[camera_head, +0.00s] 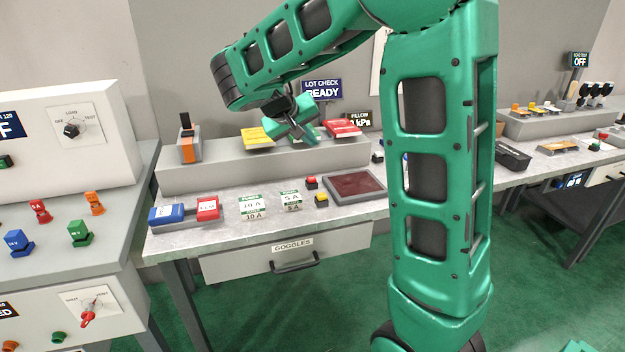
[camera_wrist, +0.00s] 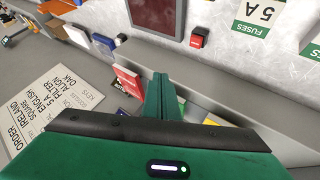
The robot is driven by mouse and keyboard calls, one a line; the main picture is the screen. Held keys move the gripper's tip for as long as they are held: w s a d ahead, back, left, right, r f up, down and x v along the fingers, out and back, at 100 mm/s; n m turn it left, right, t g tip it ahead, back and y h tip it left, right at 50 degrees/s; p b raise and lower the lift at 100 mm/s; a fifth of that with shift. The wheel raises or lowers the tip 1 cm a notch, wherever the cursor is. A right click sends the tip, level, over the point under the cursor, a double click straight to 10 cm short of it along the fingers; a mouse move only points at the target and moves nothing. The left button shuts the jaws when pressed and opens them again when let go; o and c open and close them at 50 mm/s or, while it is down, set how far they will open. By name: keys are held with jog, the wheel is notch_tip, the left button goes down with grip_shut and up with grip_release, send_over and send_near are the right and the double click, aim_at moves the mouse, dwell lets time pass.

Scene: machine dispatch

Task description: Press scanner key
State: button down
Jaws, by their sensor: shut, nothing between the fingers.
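A flat dark red panel (camera_head: 343,186) in a grey frame lies on the middle bench and looks like a scanner plate. It also shows at the top of the wrist view (camera_wrist: 157,12). Left of it are a red key (camera_head: 312,181) and a yellow key (camera_head: 321,198) on dark bases. The red key also shows in the wrist view (camera_wrist: 199,38); I cannot make out the yellow one there. My gripper (camera_head: 314,138) is shut and empty, above the raised shelf behind the keys, apart from them. Its closed fingers (camera_wrist: 163,92) show in the wrist view.
The raised shelf (camera_head: 220,174) carries an orange device (camera_head: 188,143), a yellow packet (camera_head: 257,137) and a red packet (camera_head: 342,128). A LOT CHECK display (camera_head: 321,89) reads READY.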

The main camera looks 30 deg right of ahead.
aim_at(309, 180)
jog(key=shift+w, duration=0.15)
jog(key=shift+f, duration=4.35)
jog(key=shift+f, duration=0.15)
jog(key=shift+f, duration=0.25)
jog(key=shift+f, duration=0.5)
jog(key=shift+r, duration=0.95)
